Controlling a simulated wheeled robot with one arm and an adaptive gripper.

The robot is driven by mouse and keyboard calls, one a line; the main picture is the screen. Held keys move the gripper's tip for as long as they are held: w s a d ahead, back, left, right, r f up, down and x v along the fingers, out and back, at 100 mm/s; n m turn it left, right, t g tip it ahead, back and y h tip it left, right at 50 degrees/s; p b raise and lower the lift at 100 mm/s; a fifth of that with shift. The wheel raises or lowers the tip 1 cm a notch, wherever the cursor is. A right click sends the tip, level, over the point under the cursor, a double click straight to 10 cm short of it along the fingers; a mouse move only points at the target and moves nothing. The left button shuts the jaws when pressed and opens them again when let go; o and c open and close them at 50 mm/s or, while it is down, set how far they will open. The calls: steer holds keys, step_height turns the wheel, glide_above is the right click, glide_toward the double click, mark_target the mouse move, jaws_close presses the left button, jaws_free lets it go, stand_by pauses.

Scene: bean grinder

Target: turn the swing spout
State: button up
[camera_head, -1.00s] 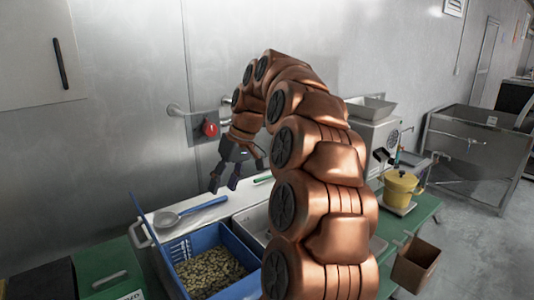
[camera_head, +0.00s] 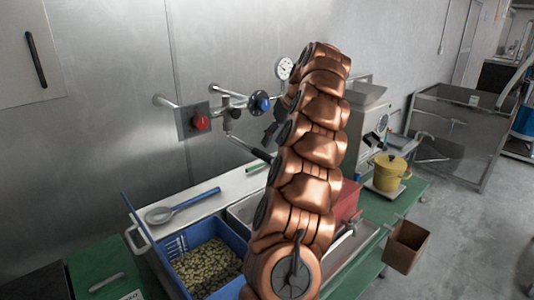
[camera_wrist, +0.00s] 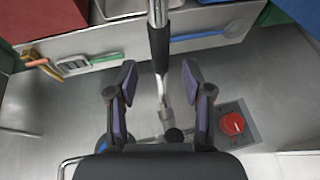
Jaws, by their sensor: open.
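The swing spout (camera_head: 250,148) is a metal tube with a black sleeve, reaching from the wall pipework toward the lower right in the head view. In the wrist view its black sleeve (camera_wrist: 160,48) and bright metal tube run up the middle, in line with the gap between my fingers. My gripper (camera_wrist: 158,78) is open, with one finger on each side of the spout's line. I cannot tell how deep the tube lies between them, and no contact shows. In the head view my arm hides most of the gripper and the spout's far end.
A red knob (camera_head: 201,122), a blue knob (camera_head: 262,103) and a gauge (camera_head: 284,68) are on the pipework. A yellow pot (camera_head: 390,172) stands at the right. Open floor lies beyond the bench.

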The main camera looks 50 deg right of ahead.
steer(key=shift+p+x, duration=1)
steer(key=shift+x, duration=1.9)
jaws_close()
